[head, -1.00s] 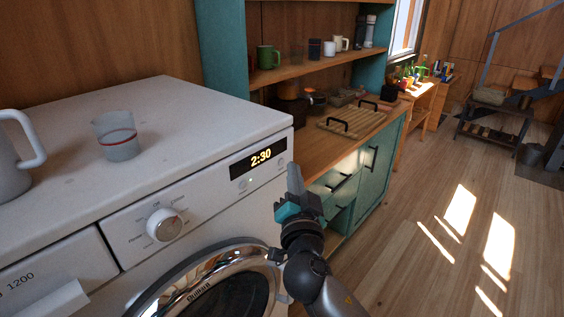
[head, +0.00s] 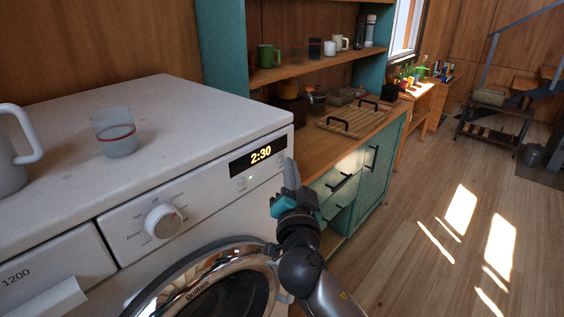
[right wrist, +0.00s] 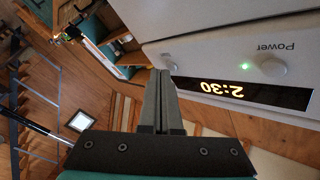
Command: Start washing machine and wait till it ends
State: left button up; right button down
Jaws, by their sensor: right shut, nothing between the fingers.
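The white washing machine (head: 215,215) fills the left of the head view, its round chrome-rimmed door below the panel. Its display (head: 260,155) reads 2:30, and the same display (right wrist: 228,90) appears upside down in the right wrist view. The button marked Power (right wrist: 271,67) has a lit green light beside it. Another button (right wrist: 171,63) lies just beyond my fingertips in the wrist view; whether they touch it cannot be told. My right gripper (head: 289,163) is shut and empty at the panel's right end. My left gripper is out of view.
A glass with a red band (head: 117,137) and a grey jug (head: 10,160) stand on the machine top. A teal cabinet (head: 372,175) with a wooden counter adjoins on the right, one drawer seemingly pulled out. The wooden floor (head: 440,210) at right is clear.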

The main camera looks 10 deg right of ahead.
jog(key=shift+w+a+b, duration=0.2)
jog(key=shift+w+b, duration=0.05)
jog(key=shift+b, duration=0.05)
dwell(0.6)
jog(key=shift+s+d, duration=0.45)
jog(key=shift+s, duration=0.15)
dwell(0.3)
jog(key=s+d, duration=0.1)
jog(key=s, duration=0.1)
jog(key=s+d, duration=0.2)
dwell(0.4)
dwell(0.4)
